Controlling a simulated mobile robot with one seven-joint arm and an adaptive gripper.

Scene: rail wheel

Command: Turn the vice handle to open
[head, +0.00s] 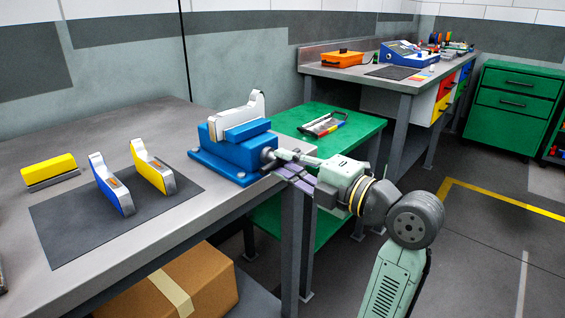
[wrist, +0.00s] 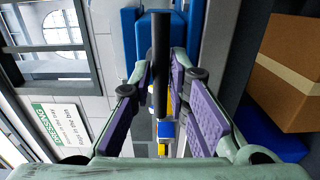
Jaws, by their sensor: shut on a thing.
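The blue vice (head: 235,152) is mounted at the right end of the grey workbench. A white and grey part (head: 237,115) stands in its jaws. My gripper (head: 285,164) is at the vice's front right side, by the bench edge. In the wrist view, the dark bar of the vice handle (wrist: 161,50) runs upright between my purple finger pads. My gripper (wrist: 163,80) is shut on this handle. Blue vice body (wrist: 123,40) shows behind the fingers. In the head view my gripper mostly hides the handle.
Blue and yellow parts with white tops (head: 118,190) stand on a dark mat (head: 75,232). A green table (head: 350,133) stands beyond the vice. A cardboard box (head: 185,285) is below the bench. Floor is clear at right.

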